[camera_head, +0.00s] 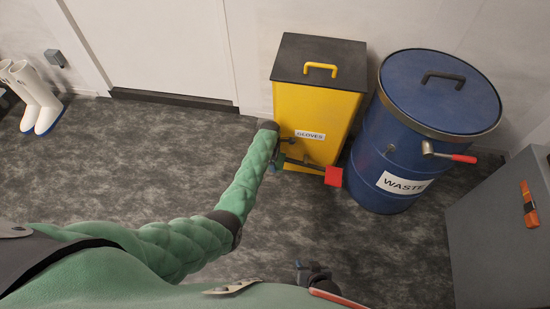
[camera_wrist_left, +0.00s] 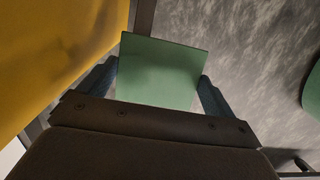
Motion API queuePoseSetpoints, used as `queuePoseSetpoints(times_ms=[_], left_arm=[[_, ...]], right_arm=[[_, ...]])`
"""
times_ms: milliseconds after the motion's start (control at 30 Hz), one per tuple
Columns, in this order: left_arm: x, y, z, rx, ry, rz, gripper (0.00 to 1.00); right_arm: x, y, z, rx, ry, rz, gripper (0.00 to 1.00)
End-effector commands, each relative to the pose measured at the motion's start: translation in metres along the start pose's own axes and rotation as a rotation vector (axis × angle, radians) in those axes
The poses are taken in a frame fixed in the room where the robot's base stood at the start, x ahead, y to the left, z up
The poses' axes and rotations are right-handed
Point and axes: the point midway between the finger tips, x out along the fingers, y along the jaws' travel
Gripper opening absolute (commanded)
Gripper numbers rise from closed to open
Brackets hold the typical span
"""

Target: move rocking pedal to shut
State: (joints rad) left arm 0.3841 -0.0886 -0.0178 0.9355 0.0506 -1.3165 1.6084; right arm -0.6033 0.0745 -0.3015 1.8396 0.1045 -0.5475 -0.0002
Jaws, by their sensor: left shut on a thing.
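The rocking pedal sits low on the front of the yellow bin (camera_head: 300,115) labelled GLOVES. Its red pad (camera_head: 333,176) sticks out at the right end of a dark bar (camera_head: 305,166). Its green pad (camera_wrist_left: 160,65) fills the space between the fingers in the left wrist view. In the head view, my left gripper (camera_head: 278,160) is at the pedal's left end and mostly covers the green pad. My left gripper (camera_wrist_left: 155,90) is shut on the green pad. My right gripper (camera_head: 312,271) is low at the bottom edge, apart from the pedal; its fingers are unclear.
A blue WASTE drum (camera_head: 390,150) with a red-handled lever (camera_head: 450,156) stands right of the yellow bin. A grey cabinet (camera_head: 500,230) with an orange handle is at the far right. White boots (camera_head: 40,100) stand far left. The floor left of the bin is clear.

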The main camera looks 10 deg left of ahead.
Motion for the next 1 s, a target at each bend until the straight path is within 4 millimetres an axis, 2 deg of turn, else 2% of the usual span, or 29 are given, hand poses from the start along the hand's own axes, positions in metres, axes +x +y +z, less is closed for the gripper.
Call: queuePoseSetpoints(times_ms=[33,167,200,233,567,1000], left_arm=[[-0.001,-0.001,0.009,0.004,-0.009,-0.003,0.50],[-0.001,-0.001,0.010,0.004,-0.010,-0.003,0.50],[-0.001,-0.001,0.010,0.004,-0.010,-0.002,0.94],[-0.001,-0.001,0.010,0.004,-0.010,-0.002,1.00],[-0.006,0.000,0.005,0.002,-0.005,0.000,1.00],[-0.068,0.000,0.009,0.005,-0.007,0.001,1.00]], right_arm=[[0.000,0.000,0.000,0.000,0.000,0.000,0.36],[-0.001,0.000,-0.001,0.000,0.001,0.000,0.36],[-0.001,0.000,-0.001,0.000,0.001,0.000,0.36],[-0.001,-0.001,-0.001,0.000,0.001,0.000,0.36],[-0.003,-0.002,-0.001,0.001,0.001,-0.001,0.36],[-0.012,-0.004,-0.011,-0.001,0.000,-0.001,0.36]])
